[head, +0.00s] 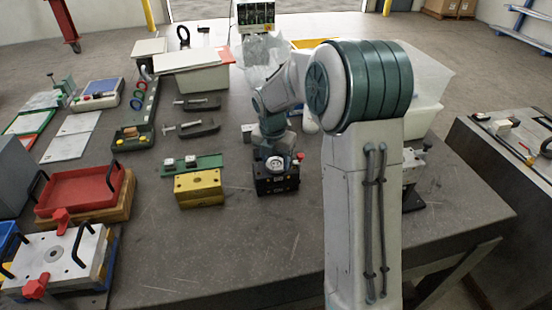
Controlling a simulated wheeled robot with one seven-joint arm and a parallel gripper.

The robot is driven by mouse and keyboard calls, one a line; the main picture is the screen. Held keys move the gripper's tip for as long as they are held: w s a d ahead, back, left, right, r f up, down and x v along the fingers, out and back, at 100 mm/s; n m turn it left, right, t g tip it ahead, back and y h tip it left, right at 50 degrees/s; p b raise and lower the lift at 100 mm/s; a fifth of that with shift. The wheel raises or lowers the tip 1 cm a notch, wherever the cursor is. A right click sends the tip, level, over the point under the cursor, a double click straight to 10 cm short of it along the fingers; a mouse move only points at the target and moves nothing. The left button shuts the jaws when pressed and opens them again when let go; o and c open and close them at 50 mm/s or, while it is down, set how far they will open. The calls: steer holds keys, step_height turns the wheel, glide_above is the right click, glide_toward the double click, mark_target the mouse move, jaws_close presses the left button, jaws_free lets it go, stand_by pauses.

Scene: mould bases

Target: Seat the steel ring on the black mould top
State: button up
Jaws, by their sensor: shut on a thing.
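The black mould (278,184) stands on the table near the middle of the head view. The steel ring (276,163) shows as a small bright round thing at its top face. My gripper (273,151) points down right over the mould, with its jaws at the ring. It is shut on the steel ring. The fingertips are small and dark and partly merge with the mould. I cannot tell whether the ring is fully down or slightly raised or tilted.
A yellow block (199,188) and a green strip (191,163) lie just left of the mould. Black clamps (196,128) lie behind them. A red tray (80,192) stands far left. The table front is clear. My arm hides part of the right side.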

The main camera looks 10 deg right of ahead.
steer(key=o, duration=1.2)
steer(key=shift+r, duration=0.1)
step_height(320, 180, up, 13)
steer(key=s+a+b, duration=0.1)
steer(key=s+f+m, duration=0.1)
steer(key=s+m, duration=0.8)
steer(key=s+d+f+m+t, duration=0.1)
steer(key=s+m, duration=0.8)
steer(key=m, duration=0.1)
steer(key=s+f+m+t, duration=0.1)
steer(key=s+m, duration=0.8)
steer(key=shift+d+f+y, duration=0.15)
steer(key=shift+f+y, duration=0.15)
steer(key=shift+y, duration=0.1)
